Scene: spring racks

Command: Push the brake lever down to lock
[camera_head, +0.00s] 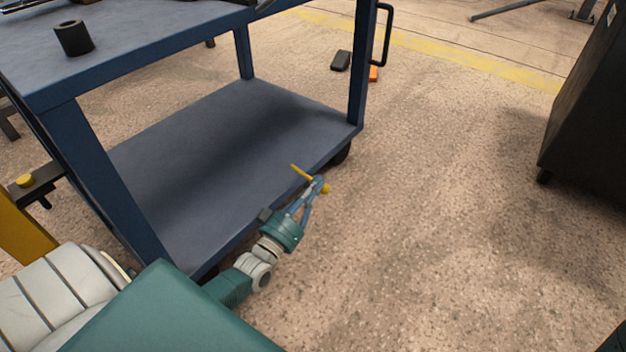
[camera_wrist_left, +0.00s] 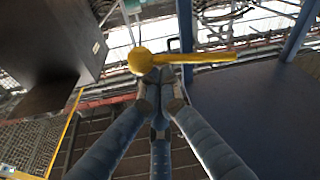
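The yellow brake lever (camera_head: 301,172) sticks out at the lower edge of the blue cart, near its wheel. In the left wrist view the brake lever (camera_wrist_left: 205,58) is a flat bar with a round knob at one end. My left gripper (camera_head: 318,184) is at the lever, beside its knob end. In the left wrist view the fingertips of my left gripper (camera_wrist_left: 160,78) are together, right by the bar near the knob; whether they touch it I cannot tell. No object shows between the fingers. My right gripper is not in view.
The blue cart's lower shelf (camera_head: 215,145) is empty. A dark cylinder (camera_head: 74,38) stands on its top. A black box (camera_head: 341,60) and an orange piece (camera_head: 373,74) lie on the floor behind. A dark cabinet (camera_head: 590,110) stands at right. The floor between is clear.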

